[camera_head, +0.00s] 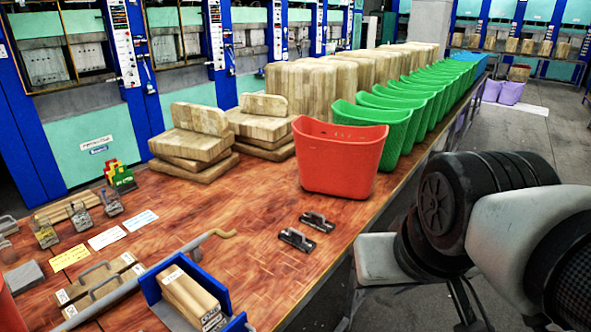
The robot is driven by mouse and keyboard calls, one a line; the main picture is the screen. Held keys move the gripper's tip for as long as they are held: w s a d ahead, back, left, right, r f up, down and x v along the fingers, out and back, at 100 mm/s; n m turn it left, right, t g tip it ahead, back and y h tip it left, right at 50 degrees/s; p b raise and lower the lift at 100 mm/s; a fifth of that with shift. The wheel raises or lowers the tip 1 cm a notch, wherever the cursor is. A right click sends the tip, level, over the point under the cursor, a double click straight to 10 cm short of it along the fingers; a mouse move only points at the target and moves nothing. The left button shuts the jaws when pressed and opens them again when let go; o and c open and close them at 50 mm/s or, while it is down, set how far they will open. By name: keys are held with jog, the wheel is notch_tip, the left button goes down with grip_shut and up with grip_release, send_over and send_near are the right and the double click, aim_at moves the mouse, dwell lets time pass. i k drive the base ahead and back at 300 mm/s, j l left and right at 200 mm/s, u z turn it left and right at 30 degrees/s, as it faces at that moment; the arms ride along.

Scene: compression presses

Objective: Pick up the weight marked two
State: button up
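Several small metal weights with handles stand at the left of the wooden table. One weight (112,202) is farthest back, another weight (80,217) is beside it, and a third weight (45,233) is nearer the left edge. Another at the left edge is partly cut off. Their marks are too small to read, so I cannot tell which is marked two. My arm shows at the lower right, beyond the table's right edge and far from these weights. My gripper cannot be made out.
The table (250,205) also holds a red bin (340,158), a row of green bins (385,120), stacked wooden blocks (195,142), two black handled pieces (297,240), paper cards and a blue holder (222,290). A bent grey rod crosses the front. Presses line the back.

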aim_at(323, 224)
jog(key=u, duration=1.25)
jog(key=z, duration=1.25)
jog(key=i+l+u, duration=0.1)
jog(key=u, duration=0.3)
jog(key=i+l+u, duration=0.1)
jog(key=u, duration=0.3)
jog(key=l+u, duration=0.4)
jog(key=i+l+u, duration=0.2)
jog(key=l, duration=0.3)
jog(key=l+u, duration=0.25)
jog(key=l, duration=0.25)
jog(key=i+l, duration=0.1)
jog(key=l, duration=1.05)
